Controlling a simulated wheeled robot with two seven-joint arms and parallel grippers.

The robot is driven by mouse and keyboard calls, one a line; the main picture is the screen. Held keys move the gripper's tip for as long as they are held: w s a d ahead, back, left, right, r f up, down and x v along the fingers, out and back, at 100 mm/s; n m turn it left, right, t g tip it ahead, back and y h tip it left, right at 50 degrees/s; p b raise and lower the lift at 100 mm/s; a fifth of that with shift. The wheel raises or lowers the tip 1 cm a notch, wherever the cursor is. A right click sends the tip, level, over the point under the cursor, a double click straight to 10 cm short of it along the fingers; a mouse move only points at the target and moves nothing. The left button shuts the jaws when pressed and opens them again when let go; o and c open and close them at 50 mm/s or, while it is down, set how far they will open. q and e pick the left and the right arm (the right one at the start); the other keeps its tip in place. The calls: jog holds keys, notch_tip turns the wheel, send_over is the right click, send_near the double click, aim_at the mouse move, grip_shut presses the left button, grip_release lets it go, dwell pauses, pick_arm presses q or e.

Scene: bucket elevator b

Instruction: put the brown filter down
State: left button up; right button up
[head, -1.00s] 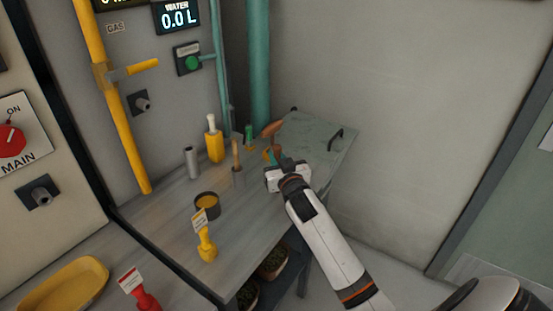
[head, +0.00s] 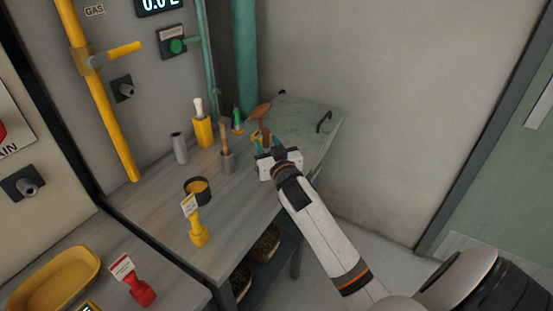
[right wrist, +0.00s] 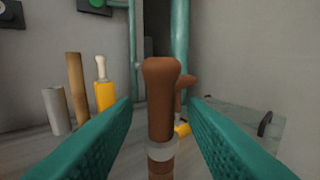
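A brown, round-topped handle with a grey band (right wrist: 160,105) stands upright between the fingers of my right gripper (right wrist: 160,125). I take it to be part of the brown filter. Gaps show on both sides of it, and neither teal finger visibly touches it. Its lower end is cut off by the frame. In the head view, a brown piece (head: 262,111) shows just beyond my right gripper (head: 267,148), at the back of the bench by the wall. The gripper hides what lies below. My left gripper is not in view.
A grey-green slab with a dark handle (head: 308,122) lies right of the gripper. Left on the bench (head: 150,210) stand a yellow holder (head: 202,132), grey cylinder (head: 180,149), grey cup with a stick (head: 227,160), dark pot (head: 197,191) and yellow tagged item (head: 198,235).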

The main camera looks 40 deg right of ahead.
jog(key=b+v, duration=0.1)
jog(key=v, duration=0.9)
